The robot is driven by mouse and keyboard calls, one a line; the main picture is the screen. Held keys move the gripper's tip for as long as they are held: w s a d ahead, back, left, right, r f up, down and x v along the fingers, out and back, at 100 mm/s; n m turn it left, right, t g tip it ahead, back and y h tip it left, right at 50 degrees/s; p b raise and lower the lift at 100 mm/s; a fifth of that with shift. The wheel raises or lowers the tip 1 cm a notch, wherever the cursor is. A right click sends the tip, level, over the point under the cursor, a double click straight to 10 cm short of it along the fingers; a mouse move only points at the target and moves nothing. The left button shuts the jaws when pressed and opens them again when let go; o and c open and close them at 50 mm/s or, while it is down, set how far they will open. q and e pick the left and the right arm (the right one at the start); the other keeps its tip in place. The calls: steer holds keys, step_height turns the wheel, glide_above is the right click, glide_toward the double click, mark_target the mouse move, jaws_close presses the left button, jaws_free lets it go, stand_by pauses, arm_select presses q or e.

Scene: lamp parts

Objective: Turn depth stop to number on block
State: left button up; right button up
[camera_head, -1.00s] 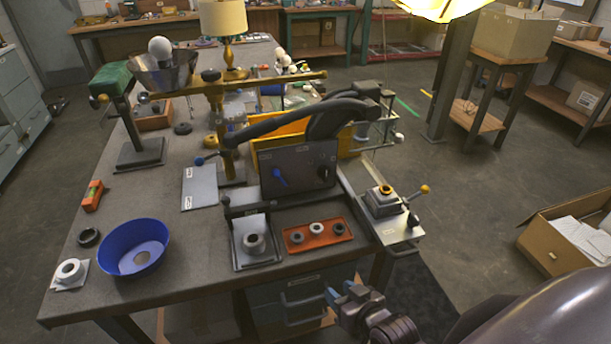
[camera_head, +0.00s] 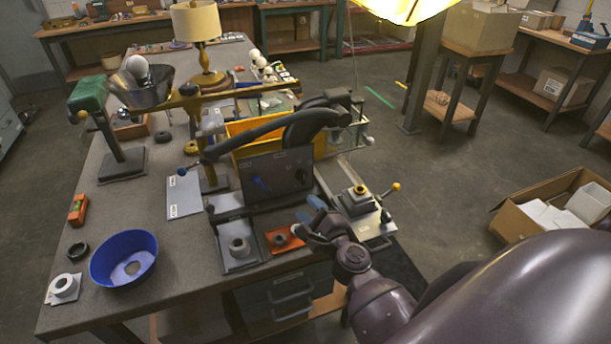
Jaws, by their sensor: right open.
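I cannot tell which part is the depth stop, and no number is legible. To its right, a grey block fixture (camera_head: 357,203) with a brass ring on top and a yellow-knobbed handle (camera_head: 396,187) sits on a plate. My right gripper (camera_head: 310,209) is open and empty, with bluish fingertips, just in front of the panel's lower right and left of the fixture. My left gripper is out of view.
An orange tray (camera_head: 271,240) is partly hidden behind my right gripper. A grey plate with a ring part (camera_head: 238,246) lies left of it. A blue bowl (camera_head: 124,258) is at the bench's front left. A black curved machine arm (camera_head: 239,140) overhangs the panel.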

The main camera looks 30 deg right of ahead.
mark_target(304, 177)
steer(key=d+m, duration=0.1)
steer(key=m, duration=0.2)
steer(key=d+m+h, duration=0.1)
steer(key=m, duration=0.2)
steer(key=d+m+h, duration=0.1)
steer(key=m, duration=0.3)
steer(key=shift+w+f+g, duration=0.2)
steer(key=shift+w+g, duration=0.15)
steer(key=shift+g, duration=0.05)
steer(key=m, duration=0.1)
steer(key=m+h, duration=0.1)
steer(key=m, duration=0.1)
steer(key=shift+d+f+g, duration=0.3)
steer(key=shift+d+f, duration=0.05)
steer(key=x, duration=1)
steer(key=shift+w, duration=0.35)
jaws_close()
